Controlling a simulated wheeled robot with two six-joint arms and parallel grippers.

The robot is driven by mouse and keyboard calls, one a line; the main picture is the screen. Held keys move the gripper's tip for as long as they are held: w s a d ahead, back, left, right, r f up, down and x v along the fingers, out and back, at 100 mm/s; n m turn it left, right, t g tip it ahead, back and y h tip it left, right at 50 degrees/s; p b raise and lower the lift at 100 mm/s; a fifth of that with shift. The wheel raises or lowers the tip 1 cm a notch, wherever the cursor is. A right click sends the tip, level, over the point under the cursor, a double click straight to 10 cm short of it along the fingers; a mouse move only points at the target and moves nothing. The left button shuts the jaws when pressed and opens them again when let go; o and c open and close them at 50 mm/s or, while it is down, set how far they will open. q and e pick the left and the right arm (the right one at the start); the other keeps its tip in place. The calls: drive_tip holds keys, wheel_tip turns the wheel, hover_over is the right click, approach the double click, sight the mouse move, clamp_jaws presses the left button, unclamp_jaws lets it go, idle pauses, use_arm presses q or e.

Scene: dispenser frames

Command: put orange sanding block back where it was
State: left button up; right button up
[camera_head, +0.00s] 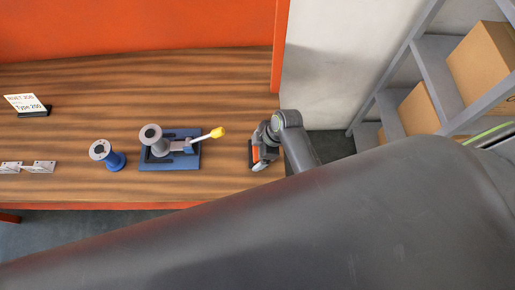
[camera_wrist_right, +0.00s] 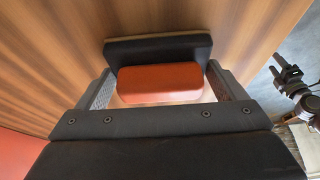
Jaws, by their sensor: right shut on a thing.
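The orange sanding block (camera_head: 256,154) is at the right end of the wooden table. It has an orange upper part and a dark base, and both show in the right wrist view, where the orange part (camera_wrist_right: 160,84) lies between the fingers. My right gripper (camera_head: 262,151) is shut on the block, with one finger on each side of it; it also shows in the wrist view (camera_wrist_right: 161,80). The block is at or just above the tabletop; I cannot tell whether it touches.
A blue base with a grey cylinder and yellow-tipped lever (camera_head: 170,160) stands left of the block. A blue spool (camera_head: 110,158), metal plates (camera_head: 38,167) and a sign (camera_head: 25,104) are farther left. A shelf with boxes (camera_head: 485,60) stands right. The table's back right is clear.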

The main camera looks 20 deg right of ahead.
drive_tip(key=o, duration=0.7)
drive_tip(key=shift+f, duration=0.1)
drive_tip(key=shift+b+v, duration=1.25)
drive_tip(key=shift+v, duration=4.9)
